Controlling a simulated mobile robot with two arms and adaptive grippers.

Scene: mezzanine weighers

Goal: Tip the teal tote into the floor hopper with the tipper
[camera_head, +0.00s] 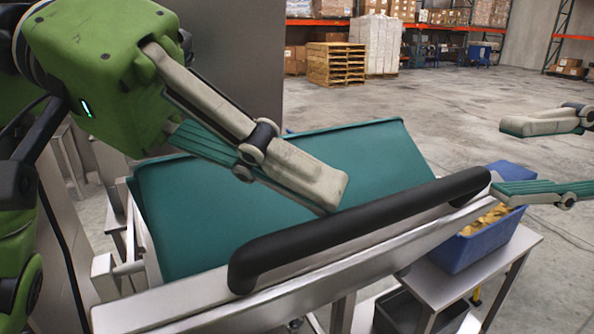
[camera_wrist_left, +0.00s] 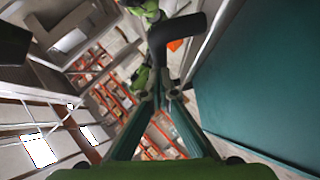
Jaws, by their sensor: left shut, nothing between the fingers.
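The teal tote (camera_head: 200,220) sits in a metal tipper frame (camera_head: 170,312), its broad teal face filling the middle of the head view; it also shows at the right of the left wrist view (camera_wrist_left: 265,80). A thick black handle bar (camera_head: 350,232) runs along the frame's near edge and appears beyond my left fingertips in the wrist view (camera_wrist_left: 175,40). My left gripper (camera_head: 328,192) is shut and empty, over the tote and close to the handle's middle; contact cannot be told. My right gripper (camera_head: 512,158) is open and empty, near the handle's right end. I cannot identify the floor hopper.
A blue bin (camera_head: 480,240) with yellowish contents stands on a metal table (camera_head: 515,250) at the right. A dark box (camera_head: 410,312) is below it. A grey metal panel (camera_head: 235,60) rises behind my left arm. Pallets (camera_head: 336,63) and racks stand far back, with open floor before them.

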